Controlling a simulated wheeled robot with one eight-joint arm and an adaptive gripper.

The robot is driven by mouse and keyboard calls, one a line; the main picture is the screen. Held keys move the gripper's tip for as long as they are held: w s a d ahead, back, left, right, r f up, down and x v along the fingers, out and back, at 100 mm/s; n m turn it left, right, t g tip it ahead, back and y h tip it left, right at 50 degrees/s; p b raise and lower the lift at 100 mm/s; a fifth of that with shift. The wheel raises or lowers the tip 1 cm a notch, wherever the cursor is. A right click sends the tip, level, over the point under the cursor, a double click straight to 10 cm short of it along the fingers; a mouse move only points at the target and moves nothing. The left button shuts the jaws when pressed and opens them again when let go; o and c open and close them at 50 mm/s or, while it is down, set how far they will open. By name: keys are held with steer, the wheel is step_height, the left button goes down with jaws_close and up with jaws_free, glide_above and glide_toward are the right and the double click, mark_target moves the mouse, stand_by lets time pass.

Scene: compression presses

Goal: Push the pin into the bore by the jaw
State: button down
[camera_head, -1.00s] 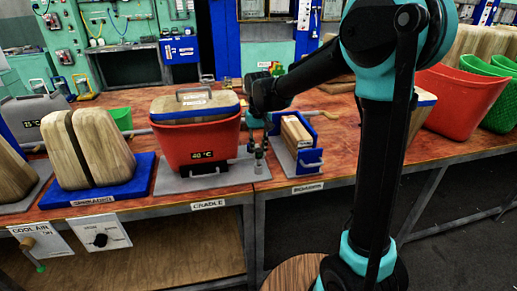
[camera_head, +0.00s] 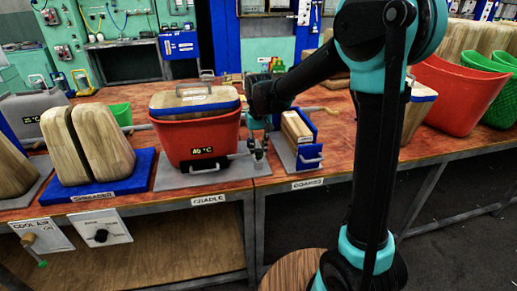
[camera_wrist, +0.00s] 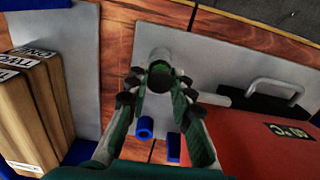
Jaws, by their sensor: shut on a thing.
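My gripper (camera_wrist: 159,92) is shut on a dark round-ended piece, likely the pin (camera_wrist: 159,78), seen from above between the green fingertips. A grey cylinder (camera_wrist: 159,55) stands just beyond it on a grey plate. I cannot tell whether the pin is inside a bore; the fingers hide the contact. In the head view my gripper (camera_head: 258,150) is low at the right end of the cradle plate (camera_head: 172,178), right of the red bin (camera_head: 190,138).
A blue rack of wooden boards (camera_head: 296,130) stands close right of my gripper. A blue tube (camera_wrist: 145,127) and a blue piece (camera_wrist: 173,148) lie near the fingers. The wooden spreader (camera_head: 100,145) is at left. Bare table shows right of the boards.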

mark_target(258, 150)
steer(key=shift+f, duration=0.65)
steer(key=c, duration=1.3)
jaws_free()
steer(key=shift+o, duration=0.2)
step_height(258, 150, up, 12)
